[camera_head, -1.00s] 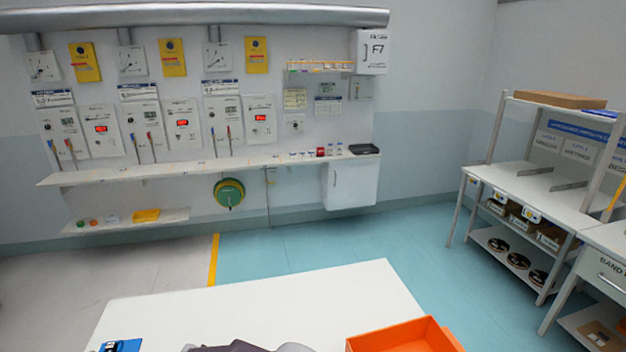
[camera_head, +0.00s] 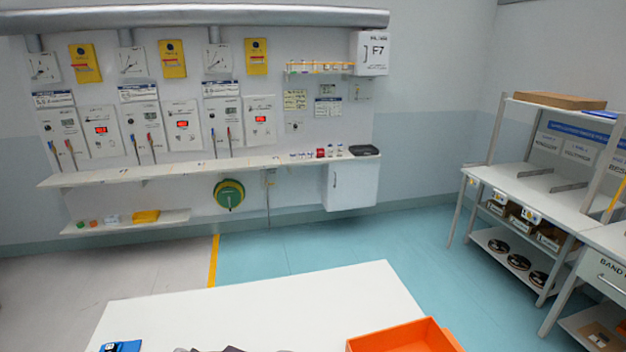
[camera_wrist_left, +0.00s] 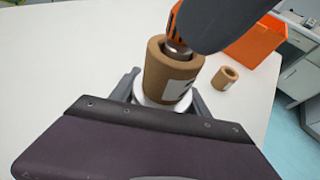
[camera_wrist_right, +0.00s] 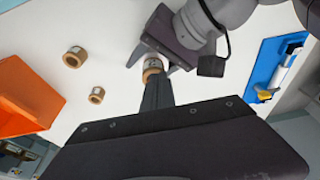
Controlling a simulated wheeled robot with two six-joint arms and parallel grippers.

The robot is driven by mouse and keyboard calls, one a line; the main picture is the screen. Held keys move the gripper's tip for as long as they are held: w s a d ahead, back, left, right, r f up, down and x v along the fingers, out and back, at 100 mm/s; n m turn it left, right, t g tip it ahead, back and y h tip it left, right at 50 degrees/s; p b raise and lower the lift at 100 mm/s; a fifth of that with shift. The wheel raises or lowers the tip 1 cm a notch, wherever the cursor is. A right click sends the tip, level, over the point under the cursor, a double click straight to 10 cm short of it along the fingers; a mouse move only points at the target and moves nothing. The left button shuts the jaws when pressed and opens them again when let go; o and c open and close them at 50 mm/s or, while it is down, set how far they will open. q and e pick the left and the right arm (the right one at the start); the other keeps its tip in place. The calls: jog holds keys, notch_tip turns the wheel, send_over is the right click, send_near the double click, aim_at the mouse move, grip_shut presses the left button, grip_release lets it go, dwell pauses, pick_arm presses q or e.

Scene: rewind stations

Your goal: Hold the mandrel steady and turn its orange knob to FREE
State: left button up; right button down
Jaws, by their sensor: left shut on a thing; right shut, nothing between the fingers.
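A brown cardboard-coloured core (camera_wrist_left: 172,72) stands on the mandrel's pale base (camera_wrist_left: 160,100) in the left wrist view. The mandrel's orange knob (camera_wrist_left: 173,28) shows above a metal shaft at the top of the core. My left gripper (camera_wrist_left: 165,92) is shut around the base below the core. My right gripper (camera_wrist_right: 156,80) is shut and empty, its fingertips close to the core (camera_wrist_right: 152,66) in the right wrist view. In the left wrist view a dark part of my right arm covers some of the knob. I cannot tell whether it touches, and no FREE mark is readable.
An orange bin (camera_head: 405,338) stands at the table's right. Two loose cores (camera_wrist_right: 75,57) (camera_wrist_right: 97,95) lie on the white table (camera_head: 270,300) near it. A blue item (camera_head: 120,346) lies at the left.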

jog(key=shift+s, duration=0.25)
notch_tip(320, 180, up, 6)
jog(key=shift+f, duration=0.1)
jog(key=shift+w+d+f, duration=0.1)
jog(key=shift+d+f, duration=0.3)
jog(key=shift+f, duration=0.6)
jog(key=shift+w+d+f, duration=0.1)
jog(key=shift+d+f, duration=0.3)
jog(key=shift+f, duration=0.55)
jog(key=shift+w+d+f, duration=0.1)
jog(key=shift+d+f, duration=0.3)
jog(key=shift+f, duration=0.6)
jog(key=shift+w+a, duration=0.3)
jog(key=shift+w, duration=0.05)
